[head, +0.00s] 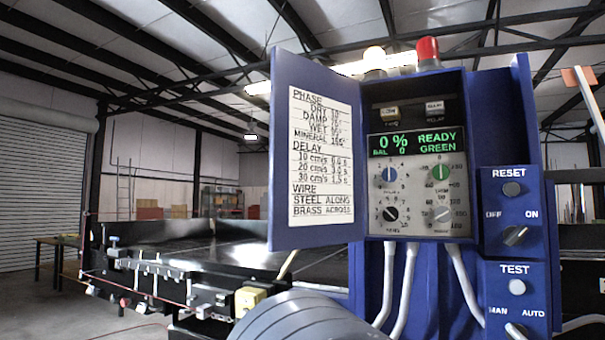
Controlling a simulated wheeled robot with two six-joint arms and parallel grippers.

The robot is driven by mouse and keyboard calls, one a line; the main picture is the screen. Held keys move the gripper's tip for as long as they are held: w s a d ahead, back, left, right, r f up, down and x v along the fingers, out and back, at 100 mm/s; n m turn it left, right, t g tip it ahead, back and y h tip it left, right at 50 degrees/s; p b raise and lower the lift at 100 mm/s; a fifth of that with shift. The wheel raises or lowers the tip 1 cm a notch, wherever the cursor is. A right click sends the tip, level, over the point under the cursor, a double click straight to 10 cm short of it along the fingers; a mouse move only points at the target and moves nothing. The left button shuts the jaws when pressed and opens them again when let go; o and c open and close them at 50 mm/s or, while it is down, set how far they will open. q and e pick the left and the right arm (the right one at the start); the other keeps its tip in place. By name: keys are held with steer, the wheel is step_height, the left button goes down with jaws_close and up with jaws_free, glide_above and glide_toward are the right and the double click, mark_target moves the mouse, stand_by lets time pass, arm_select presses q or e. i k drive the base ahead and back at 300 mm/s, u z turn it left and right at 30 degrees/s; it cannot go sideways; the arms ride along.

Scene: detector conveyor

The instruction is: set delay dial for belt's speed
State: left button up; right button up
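A blue control box (472,120) stands open at the right. Its panel carries a blue dial (389,177), a green dial (441,174), a black dial (390,214) and a grey dial (442,214). Their small labels are too blurred to tell which is the delay dial. The display (419,142) reads 0 %, BAL 0, READY GREEN. A card (320,158) inside the open door lists DELAY values for 10, 20 and 30 cm/s; the seconds are hard to read. The dark conveyor (225,256) is behind, at the left. Neither gripper shows.
The door (284,95) swings out left of the panel. A side box has RESET (511,189) and TEST (517,287) buttons and selector knobs. Pale cables (404,290) hang below. A large grey rounded form (300,319) fills the lower middle. A red lamp (428,50) tops the box.

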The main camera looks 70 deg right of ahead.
mark_target(389, 175)
steer(key=u, duration=0.25)
steer(key=k, duration=1.1)
steer(key=z, duration=0.8)
